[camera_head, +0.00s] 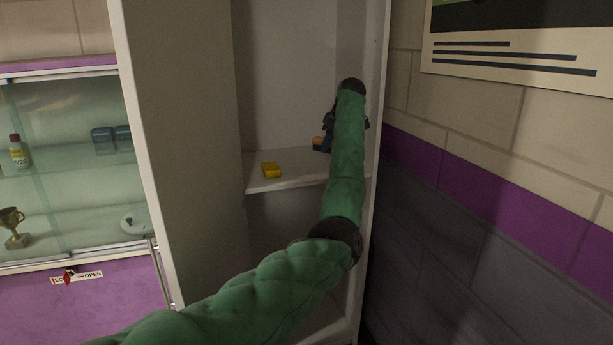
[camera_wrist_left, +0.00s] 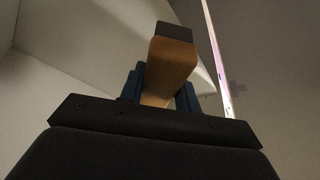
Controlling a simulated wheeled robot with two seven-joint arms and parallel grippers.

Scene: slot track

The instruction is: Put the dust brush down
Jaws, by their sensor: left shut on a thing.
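The dust brush (camera_wrist_left: 170,62) has a tan handle with a dark end. It shows in the left wrist view between the blue fingers of my left gripper (camera_wrist_left: 160,88), which is shut on it. In the head view my left gripper (camera_head: 324,141) is inside the tall cabinet, just above or at the shelf (camera_head: 285,182). A small tan part of the brush (camera_head: 318,141) shows beside it; my green arm hides most of the rest. I cannot tell whether the brush touches the shelf. My right gripper is not in view.
The cabinet's side wall (camera_head: 185,120) and right edge frame the opening. A glass case (camera_head: 70,160) with a bottle (camera_head: 18,152) and a trophy (camera_head: 13,228) stands at left. A brick wall (camera_head: 480,190) is at right.

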